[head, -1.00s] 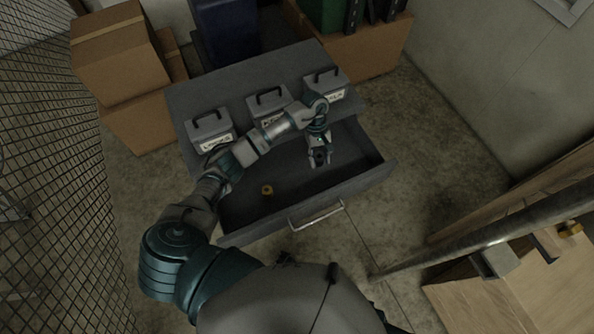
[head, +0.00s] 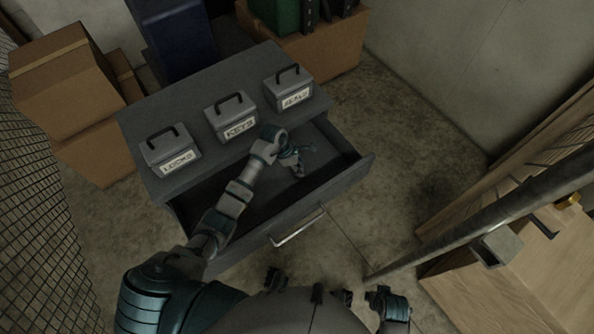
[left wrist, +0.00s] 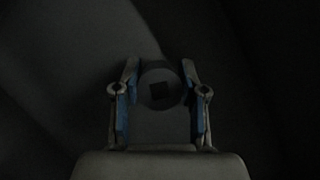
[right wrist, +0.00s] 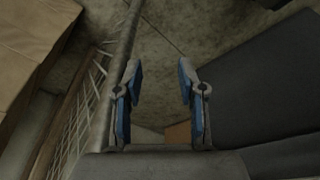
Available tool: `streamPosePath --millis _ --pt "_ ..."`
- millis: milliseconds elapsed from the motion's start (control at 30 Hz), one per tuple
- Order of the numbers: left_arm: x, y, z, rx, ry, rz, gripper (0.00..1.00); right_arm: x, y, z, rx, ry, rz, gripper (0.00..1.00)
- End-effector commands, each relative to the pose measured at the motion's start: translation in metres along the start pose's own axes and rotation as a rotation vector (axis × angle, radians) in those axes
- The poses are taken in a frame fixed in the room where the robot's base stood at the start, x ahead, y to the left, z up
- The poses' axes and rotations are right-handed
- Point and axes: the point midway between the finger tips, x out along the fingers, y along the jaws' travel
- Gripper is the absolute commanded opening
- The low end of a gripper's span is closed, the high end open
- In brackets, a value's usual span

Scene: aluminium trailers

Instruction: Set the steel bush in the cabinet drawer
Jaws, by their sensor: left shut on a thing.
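The cabinet drawer (head: 358,172) is pulled open below the cabinet top in the head view. My left gripper (head: 297,172) reaches over the front of the cabinet and points down into the drawer's right part. In the left wrist view it is shut on the steel bush (left wrist: 148,99), a dark round piece with a square-looking dark middle between the blue pads. The bush cannot be made out in the head view. Whether it touches the drawer floor I cannot tell. My right gripper (right wrist: 158,75) is open and empty in the right wrist view, away from the drawer.
Three grey labelled boxes, LOCKS (head: 171,153), KEYS (head: 232,121) and a third (head: 290,90), stand on the cabinet top (head: 200,90). A metal rail (head: 480,220) and wooden crate (head: 510,285) are at right. Mesh (head: 40,220) is at left. Bare floor lies right of the drawer.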

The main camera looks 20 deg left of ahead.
Motion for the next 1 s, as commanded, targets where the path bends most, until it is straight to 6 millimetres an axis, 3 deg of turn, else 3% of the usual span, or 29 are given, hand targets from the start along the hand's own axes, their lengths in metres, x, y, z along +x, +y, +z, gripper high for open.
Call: streamPosePath --millis 167,400,433,533,833,933,1000 --pt "0.026 -0.001 -0.01 -0.001 -0.001 -0.003 0.0 -0.015 0.0 -0.001 0.001 0.005 0.001 0.4" --pt "0.029 0.0 -0.011 0.001 0.0 -0.001 0.0 -0.019 0.001 -0.002 0.001 0.006 0.001 0.4" --pt "0.029 -0.001 -0.012 0.001 0.001 -0.002 0.44 -0.019 0.001 -0.002 0.001 0.006 0.001 0.4" --pt "0.029 -0.001 -0.012 0.001 0.001 -0.002 0.67 -0.019 0.001 -0.002 0.001 0.005 0.001 0.4" --pt "0.028 -0.001 -0.012 0.001 0.001 -0.002 0.67 -0.019 0.001 -0.003 0.002 0.005 0.001 0.4" --pt "0.019 0.001 -0.012 0.003 0.003 0.001 0.67 -0.02 0.001 -0.005 0.002 0.012 0.002 0.4" --pt "0.008 0.001 -0.012 0.004 0.003 0.002 0.67 -0.007 0.001 -0.002 0.0 0.0 0.0 0.4"
